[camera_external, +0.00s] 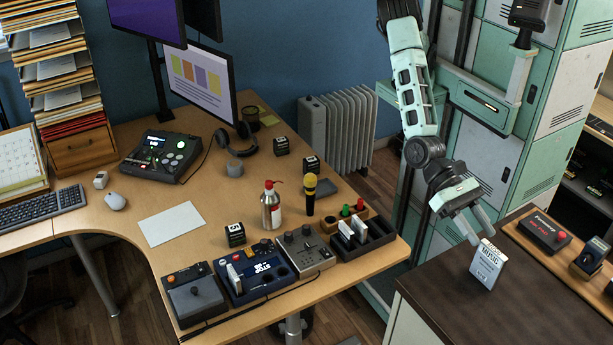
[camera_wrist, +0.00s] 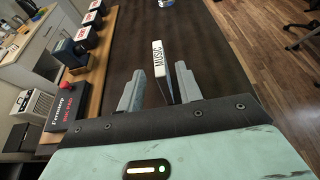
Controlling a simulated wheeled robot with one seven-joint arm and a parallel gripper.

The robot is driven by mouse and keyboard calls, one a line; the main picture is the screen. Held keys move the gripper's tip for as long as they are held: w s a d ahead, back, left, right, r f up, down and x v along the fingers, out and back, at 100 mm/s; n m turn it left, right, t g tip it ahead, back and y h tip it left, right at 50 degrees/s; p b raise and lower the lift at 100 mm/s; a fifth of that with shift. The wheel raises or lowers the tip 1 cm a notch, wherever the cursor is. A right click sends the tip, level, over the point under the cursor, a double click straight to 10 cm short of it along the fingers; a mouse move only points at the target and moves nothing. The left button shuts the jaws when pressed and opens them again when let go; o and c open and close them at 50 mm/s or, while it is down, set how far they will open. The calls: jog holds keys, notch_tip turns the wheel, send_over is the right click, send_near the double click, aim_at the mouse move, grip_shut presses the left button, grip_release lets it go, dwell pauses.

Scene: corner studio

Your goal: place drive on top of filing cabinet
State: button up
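The drive appears to be the white block lettered MUSIC (camera_external: 487,266). It stands upright, slightly tilted in the picture, on the dark top of a white-sided cabinet (camera_external: 450,285), which may be the filing cabinet. My gripper (camera_external: 477,228) is just above and behind the block's upper edge, fingers pointing down and spread. In the wrist view the block (camera_wrist: 158,58) shows between and beyond the two fingers of my gripper (camera_wrist: 160,85), close to the right finger. A gap shows at the left finger. Whether the right finger touches it, I cannot tell.
A wooden board (camera_external: 540,250) on the cabinet's right side holds a red-buttoned box (camera_external: 544,232) and other devices. Green lockers (camera_external: 500,140) rise behind. The dark top's front is bare.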

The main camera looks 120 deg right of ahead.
jog(key=b+v, duration=0.1)
jog(key=v, duration=0.5)
jog(key=s+d+n+g+h, duration=0.3)
jog(key=s+d+n+h, duration=0.2)
jog(key=s+d+n, duration=0.75)
jog(key=s+d+f+n+t+h, duration=0.1)
jog(key=d+n+h, duration=0.3)
jog(key=d, duration=0.7)
jog(key=s+d+n+t+h, duration=0.2)
jog(key=s+d+n+h, duration=0.1)
jog(key=d+n, duration=0.6)
jog(key=d, duration=0.3)
jog(key=shift+d+f+h, duration=0.35)
jog(key=shift+h, duration=0.05)
